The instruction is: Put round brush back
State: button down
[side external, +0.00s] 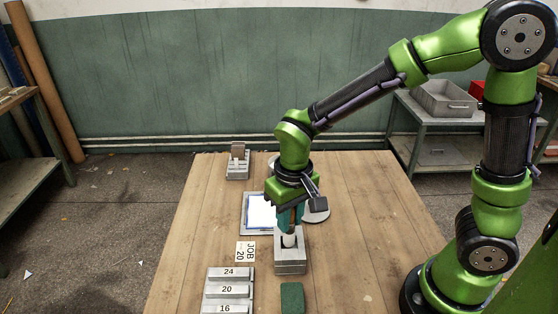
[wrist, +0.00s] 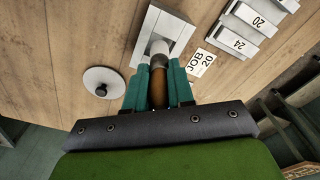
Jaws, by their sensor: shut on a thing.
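The round brush has a brown handle (wrist: 162,92), a dark collar and a pale round head (wrist: 160,47). My gripper (wrist: 158,66) is shut on the handle, one teal finger on each side. In the side external view my gripper (side external: 290,226) points down above a grey box-like holder (side external: 290,267), and the pale brush head (side external: 289,240) is at its opening. The holder (wrist: 176,27) also shows in the wrist view beyond the head. I cannot tell how deep the head sits or whether it touches the holder.
A round lid with a dark knob (wrist: 103,82) lies beside the holder. A framed white sheet (side external: 260,212), a JOB 20 card (side external: 245,252), numbered grey blocks (side external: 228,291) and a green block (side external: 292,298) are nearby. A grey stand (side external: 238,170) is at the back. The table's right side is clear.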

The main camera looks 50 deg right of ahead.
aim_at(289, 237)
jog(key=shift+f, duration=1.85)
jog(key=shift+f, duration=0.2)
jog(key=c, duration=1)
grip_release()
jog(key=shift+r, duration=0.2)
